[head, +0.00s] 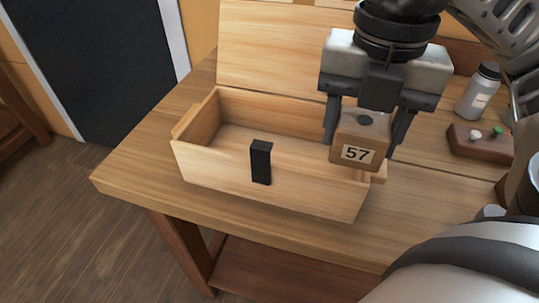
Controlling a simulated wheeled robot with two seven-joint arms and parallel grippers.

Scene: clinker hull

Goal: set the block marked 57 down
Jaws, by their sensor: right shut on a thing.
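The block marked 57 (352,141) is a brown wooden block with a pale number label on its front and a dark round spot on top. My right gripper (367,131) is shut on it, one finger on each side. In the picture the block overlaps the right end of an open wooden box (265,190). I cannot tell how high it is above the box or table. My left gripper is not in view.
A black upright piece (261,162) shows at the box's front wall. The raised lid (270,45) stands behind. A bottle (477,92) and a dark red-brown block with small knobs (478,142) are on the right of the table (135,165). The left table corner is clear.

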